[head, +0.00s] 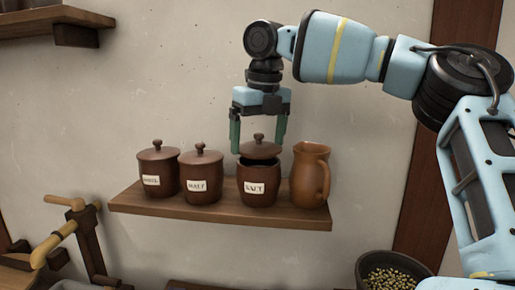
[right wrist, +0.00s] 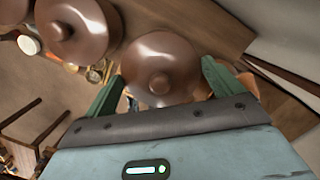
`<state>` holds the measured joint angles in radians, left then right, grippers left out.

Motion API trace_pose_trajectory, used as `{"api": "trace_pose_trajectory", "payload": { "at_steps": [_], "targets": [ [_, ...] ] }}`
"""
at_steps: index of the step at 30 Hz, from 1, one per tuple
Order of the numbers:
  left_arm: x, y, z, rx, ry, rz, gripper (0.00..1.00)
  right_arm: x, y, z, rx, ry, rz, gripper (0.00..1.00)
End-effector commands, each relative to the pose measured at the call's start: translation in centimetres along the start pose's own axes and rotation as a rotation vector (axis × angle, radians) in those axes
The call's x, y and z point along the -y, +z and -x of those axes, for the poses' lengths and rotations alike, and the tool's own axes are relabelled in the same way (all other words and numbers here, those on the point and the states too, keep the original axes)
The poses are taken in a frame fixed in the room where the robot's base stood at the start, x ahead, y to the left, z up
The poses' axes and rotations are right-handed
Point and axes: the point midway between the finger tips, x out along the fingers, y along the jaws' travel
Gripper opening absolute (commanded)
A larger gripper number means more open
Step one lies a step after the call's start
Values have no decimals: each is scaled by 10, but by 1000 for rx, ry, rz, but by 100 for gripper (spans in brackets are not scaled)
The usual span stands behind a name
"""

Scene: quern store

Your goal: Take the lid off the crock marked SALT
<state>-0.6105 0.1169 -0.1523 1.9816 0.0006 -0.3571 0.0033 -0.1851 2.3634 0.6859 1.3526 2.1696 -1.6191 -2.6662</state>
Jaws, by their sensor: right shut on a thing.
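The brown crock marked SALT (head: 258,186) stands on the wooden shelf, third from the left. Its lid (head: 260,150), round with a small knob, hangs a little above the crock, and the dark open mouth shows below it. My right gripper (head: 258,146) comes down from above, its two green fingers on either side of the lid, shut on it. In the right wrist view the lid (right wrist: 160,62) sits between the fingertips. My left gripper is not in view.
On the shelf (head: 220,213), a crock marked MALT (head: 202,175) and another lidded crock (head: 158,172) stand left of the SALT crock. A brown jug (head: 309,176) stands close on its right. A dark bowl of greenish beans (head: 392,272) is below right.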

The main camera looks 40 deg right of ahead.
Motion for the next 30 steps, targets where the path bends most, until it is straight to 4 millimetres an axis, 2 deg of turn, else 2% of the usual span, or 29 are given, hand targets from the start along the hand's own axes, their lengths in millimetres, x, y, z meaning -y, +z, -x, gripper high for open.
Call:
{"api": "trace_pose_trajectory", "payload": {
  "at_steps": [2, 12, 18, 24, 30],
  "targets": [
    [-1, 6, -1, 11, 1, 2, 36, 0, 3, 10, 1, 1, -1, 68],
    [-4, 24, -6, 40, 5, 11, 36, -76, -18, 19, -4, -3, 7, 68],
    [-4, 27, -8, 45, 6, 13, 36, -119, -30, 26, -1, -2, 5, 68],
    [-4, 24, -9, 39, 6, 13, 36, -145, -37, 31, -1, 0, 3, 68],
    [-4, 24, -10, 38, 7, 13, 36, -154, -40, 33, -1, 0, 1, 68]
  ]
}}
